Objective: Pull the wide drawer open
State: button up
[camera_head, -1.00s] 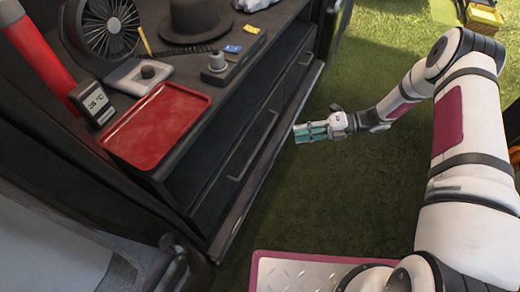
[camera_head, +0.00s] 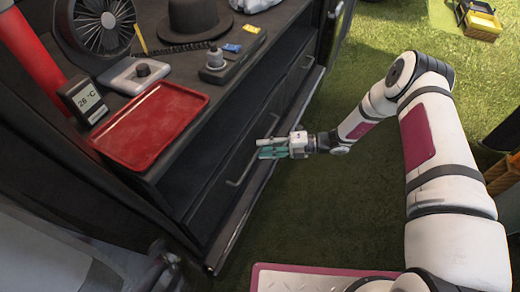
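The dark cabinet has a wide drawer front (camera_head: 212,203) low on its side facing the grass, with a long bar handle (camera_head: 240,172). The drawer looks closed, its front flush with the cabinet. Whether the fingertips touch the handle cannot be told from this view.
A red tray (camera_head: 150,125), a thermometer display (camera_head: 84,100), a fan (camera_head: 97,25) and a black hat (camera_head: 195,18) stand on the cabinet top. Grass (camera_head: 330,205) before the cabinet is clear.

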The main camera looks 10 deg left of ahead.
jog(key=shift+a+f, duration=0.15)
jog(key=shift+a, duration=0.9)
grip_shut()
jog(key=shift+s+d, duration=0.1)
jog(key=shift+d, duration=0.05)
jog(key=s+d, duration=0.3)
jog(key=d, duration=0.6)
jog(key=s+d, duration=0.3)
jog(key=d, duration=0.5)
jog(key=s+d, duration=0.3)
jog(key=d, duration=0.6)
jog(key=shift+s+d, duration=0.25)
jog(key=shift+d, duration=0.05)
grip_release()
